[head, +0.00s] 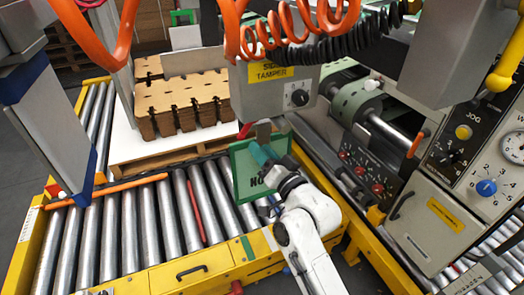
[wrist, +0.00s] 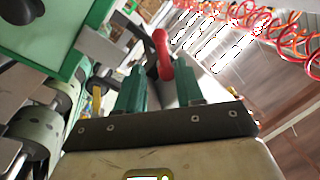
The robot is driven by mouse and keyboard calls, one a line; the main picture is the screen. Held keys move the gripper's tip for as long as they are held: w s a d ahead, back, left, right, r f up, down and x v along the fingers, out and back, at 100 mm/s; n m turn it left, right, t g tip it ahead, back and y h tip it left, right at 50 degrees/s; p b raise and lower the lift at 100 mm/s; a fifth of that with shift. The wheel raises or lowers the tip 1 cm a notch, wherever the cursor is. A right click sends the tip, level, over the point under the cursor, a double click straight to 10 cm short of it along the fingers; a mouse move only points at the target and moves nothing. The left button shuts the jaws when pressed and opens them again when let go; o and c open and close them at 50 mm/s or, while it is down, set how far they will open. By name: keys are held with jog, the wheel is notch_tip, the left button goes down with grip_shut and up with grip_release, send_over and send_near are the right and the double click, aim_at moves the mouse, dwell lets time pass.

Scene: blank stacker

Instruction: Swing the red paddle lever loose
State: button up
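I cannot tell whether either finger touches the lever. In the head view a small red piece of the lever (head: 245,130) shows just below the grey side tamper box (head: 283,97). The lever's mount is mostly hidden.
Orange coiled hoses (head: 290,38) hang above. A pallet with brown stacked blanks (head: 180,103) stands behind left. Rollers (head: 120,235) lie below, and a control panel (head: 480,150) stands at right.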

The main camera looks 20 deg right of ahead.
jog(key=d+f+m, duration=0.1)
jog(key=f, duration=0.1)
jog(key=d+f+m+g, duration=0.1)
jog(key=f, duration=0.1)
jog(key=w+d+f+m, duration=0.1)
jog(key=f, duration=0.1)
jog(key=shift+d+f+m+g, duration=0.2)
jog(key=shift+d+m+g, duration=0.1)
jog(key=shift+d+g, duration=0.1)
jog(key=c, duration=0.5)
jog(key=f+m+y, duration=0.1)
jog(key=d+f+m+y, duration=0.1)
jog(key=f+m, duration=0.1)
jog(key=d+f+m+g+y, duration=0.1)
jog(key=shift+s+f+m+p, duration=0.3)
jog(key=shift+s+f, duration=0.05)
jog(key=shift+f, duration=0.05)
grip_shut()
notch_tip(320, 180, up, 4)
jog(key=s+d+m+t+y, duration=0.2)
jog(key=s+m+t+y, duration=0.1)
jog(key=m+y, duration=0.15)
jog(key=s+a+r+p+x, duration=0.1)
jog(key=x, duration=1.1)
jog(key=shift+a+r, duration=0.15)
jog(key=shift+a, duration=0.3)
jog(key=shift+a+m, duration=0.2)
jog(key=shift+m, duration=0.25)
